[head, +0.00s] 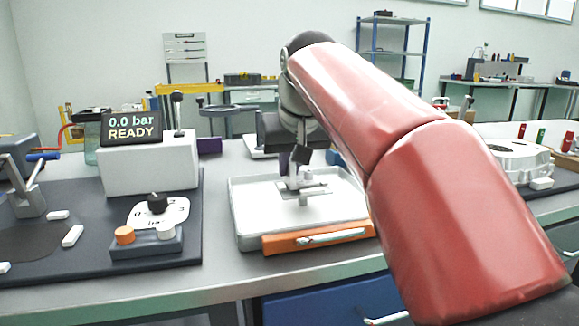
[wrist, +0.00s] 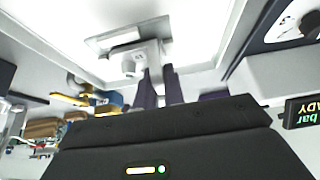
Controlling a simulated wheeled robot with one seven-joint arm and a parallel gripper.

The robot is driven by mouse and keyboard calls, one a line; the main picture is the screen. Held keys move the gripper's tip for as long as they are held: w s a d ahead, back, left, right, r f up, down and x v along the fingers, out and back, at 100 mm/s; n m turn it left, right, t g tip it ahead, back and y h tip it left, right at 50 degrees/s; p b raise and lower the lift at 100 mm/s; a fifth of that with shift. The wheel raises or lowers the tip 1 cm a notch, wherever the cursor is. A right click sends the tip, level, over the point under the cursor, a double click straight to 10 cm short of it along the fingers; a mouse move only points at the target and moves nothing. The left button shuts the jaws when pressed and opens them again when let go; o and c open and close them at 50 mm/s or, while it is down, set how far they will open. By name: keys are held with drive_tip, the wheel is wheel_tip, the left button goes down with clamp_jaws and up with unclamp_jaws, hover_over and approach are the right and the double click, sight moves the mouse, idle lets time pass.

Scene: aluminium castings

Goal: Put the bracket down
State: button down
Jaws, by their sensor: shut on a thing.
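The bracket (head: 305,187) is a pale metal casting with a flat plate and a raised round part. My gripper (head: 293,168) is shut on it, pointing down over the white tray (head: 247,212). In the wrist view the two dark fingers (wrist: 159,72) meet the near end of the bracket (wrist: 126,50), with the pale tray floor behind it. I cannot tell whether the bracket touches the tray floor or hangs just above it. My red arm hides the tray's right side in the head view.
An orange strip (head: 318,237) with a metal bar runs along the tray's front. Left are a white box with a display reading "0.0 bar READY" (head: 131,128) and a control block with knobs (head: 147,240). A white round casting (head: 520,160) stands right.

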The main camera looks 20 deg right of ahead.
drive_tip(key=shift+f, duration=0.2)
drive_tip(key=c, duration=1.5)
unclamp_jaws()
drive_tip(key=shift+s+r, duration=0.1)
drive_tip(key=shift+r, duration=0.3)
drive_tip(key=p+v, duration=0.1)
drive_tip(key=v, duration=1)
drive_tip(key=shift+s+r+p, duration=0.15)
drive_tip(key=shift+r+p, duration=0.05)
drive_tip(key=shift+p, duration=0.2)
